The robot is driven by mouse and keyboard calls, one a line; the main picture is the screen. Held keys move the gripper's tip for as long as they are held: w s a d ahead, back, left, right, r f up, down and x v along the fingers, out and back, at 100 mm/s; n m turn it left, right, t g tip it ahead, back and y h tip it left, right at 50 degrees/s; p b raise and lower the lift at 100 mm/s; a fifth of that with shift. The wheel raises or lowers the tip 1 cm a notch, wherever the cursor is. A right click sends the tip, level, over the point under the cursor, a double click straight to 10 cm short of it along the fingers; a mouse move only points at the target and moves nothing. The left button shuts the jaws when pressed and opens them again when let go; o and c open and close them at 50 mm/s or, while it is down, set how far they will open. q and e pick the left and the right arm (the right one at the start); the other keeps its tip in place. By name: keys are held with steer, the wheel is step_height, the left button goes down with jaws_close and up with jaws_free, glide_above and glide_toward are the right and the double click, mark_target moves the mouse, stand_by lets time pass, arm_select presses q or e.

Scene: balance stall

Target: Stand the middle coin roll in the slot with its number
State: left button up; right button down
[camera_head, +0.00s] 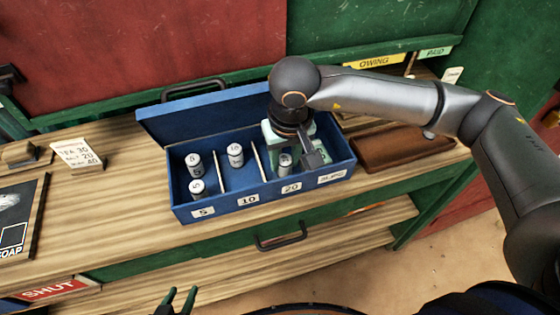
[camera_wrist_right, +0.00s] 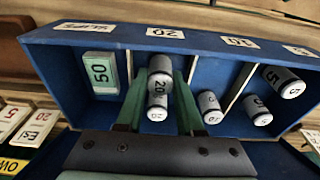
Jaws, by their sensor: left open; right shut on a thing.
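The blue coin box (camera_head: 188,214) stands open on the counter, with front labels 5, 10, 20 and slips. My right gripper (camera_wrist_right: 163,78) reaches down into the 20 compartment and is shut on a grey-white coin roll (camera_wrist_right: 160,66) marked 20. The held roll looks upright; whether its base touches the floor I cannot tell. Another 20 roll (camera_wrist_right: 157,108) stands close by in the same compartment. A roll (camera_head: 235,155) stands in the 10 compartment. Two rolls (camera_head: 194,164) (camera_head: 197,189) stand in the 5 compartment. My left gripper (camera_head: 178,301) is open and empty at the bottom edge.
A green bundle marked 50 (camera_wrist_right: 100,72) lies in the slips compartment. Thin dividers (camera_head: 221,168) separate the slots. A brown tray (camera_head: 400,150) is right of the box, a price card (camera_head: 78,154) left. The counter before the card is clear.

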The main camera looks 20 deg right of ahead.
steer(key=shift+s+a+f, duration=0.1)
steer(key=shift+s+f, duration=0.05)
steer(key=shift+s, duration=0.1)
steer(key=shift+w, duration=0.1)
steer(key=shift+f, duration=0.15)
steer(key=shift+f, duration=0.1)
steer(key=c, duration=0.5)
jaws_free()
steer(key=shift+c, duration=0.2)
steer(key=shift+r, duration=0.5)
step_height(320, 180, up, 11)
steer(key=s, duration=0.1)
steer(key=shift+s+r+b, duration=0.15)
steer(key=shift+s+b, duration=0.2)
steer(key=shift+s, duration=0.05)
